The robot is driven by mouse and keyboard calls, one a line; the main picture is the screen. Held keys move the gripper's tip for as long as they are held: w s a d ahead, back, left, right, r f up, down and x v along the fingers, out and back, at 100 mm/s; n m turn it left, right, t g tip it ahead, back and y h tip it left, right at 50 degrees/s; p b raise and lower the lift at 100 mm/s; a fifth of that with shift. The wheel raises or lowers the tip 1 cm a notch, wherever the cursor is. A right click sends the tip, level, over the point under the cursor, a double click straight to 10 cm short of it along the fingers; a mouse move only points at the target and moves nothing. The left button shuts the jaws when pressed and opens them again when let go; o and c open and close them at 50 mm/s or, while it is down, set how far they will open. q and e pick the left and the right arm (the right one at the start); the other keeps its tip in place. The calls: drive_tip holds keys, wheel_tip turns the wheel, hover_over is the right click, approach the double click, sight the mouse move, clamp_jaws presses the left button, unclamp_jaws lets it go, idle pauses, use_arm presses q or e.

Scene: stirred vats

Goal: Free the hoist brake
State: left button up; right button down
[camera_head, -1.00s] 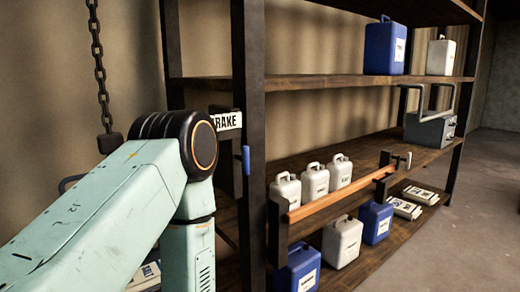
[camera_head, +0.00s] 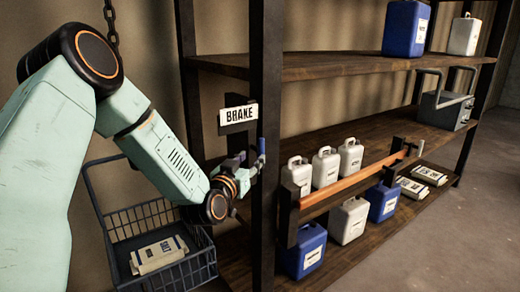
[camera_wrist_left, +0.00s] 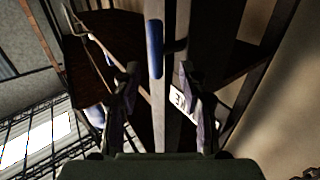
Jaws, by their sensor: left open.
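A white sign reading BRAKE (camera_head: 238,113) is fixed by the dark shelf post. Just below and right of it is a small upright blue handle (camera_head: 261,147). The handle also shows in the left wrist view (camera_wrist_left: 154,45), upright beyond the fingers. My left gripper (camera_head: 249,161) is beside the handle, at about its height. In the left wrist view its two fingers (camera_wrist_left: 160,80) are spread, with the handle ahead between them and nothing held. Whether a finger touches the handle I cannot tell. My right gripper is out of view.
A wire basket (camera_head: 160,225) holding a pale packet (camera_head: 158,254) hangs below my left arm, near a chain (camera_head: 110,20). The shelf post (camera_head: 265,200) stands close to the gripper.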

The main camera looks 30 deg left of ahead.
sight(259, 152)
use_arm(q)
drive_tip(key=shift+w+d+r, duration=0.1)
drive_tip(key=shift+w+d, duration=0.1)
drive_tip(key=shift+w, duration=0.45)
drive_tip(key=shift+w+d, duration=0.15)
drive_tip(key=shift+w, duration=0.45)
drive_tip(key=w, duration=0.1)
drive_tip(key=w+a, duration=0.2)
drive_tip(key=w, duration=0.1)
drive_tip(key=shift+f, duration=0.2)
drive_tip(key=shift+w, duration=0.15)
drive_tip(key=shift+w+d+r, duration=0.15)
drive_tip(key=shift+w+d, duration=0.05)
drive_tip(key=shift+d, duration=0.25)
drive_tip(key=shift+a, duration=0.35)
drive_tip(key=shift+c, duration=1.3)
drive_tip(key=shift+d, duration=0.25)
drive_tip(key=c, duration=0.6)
drive_tip(key=shift+a, duration=0.15)
clamp_jaws()
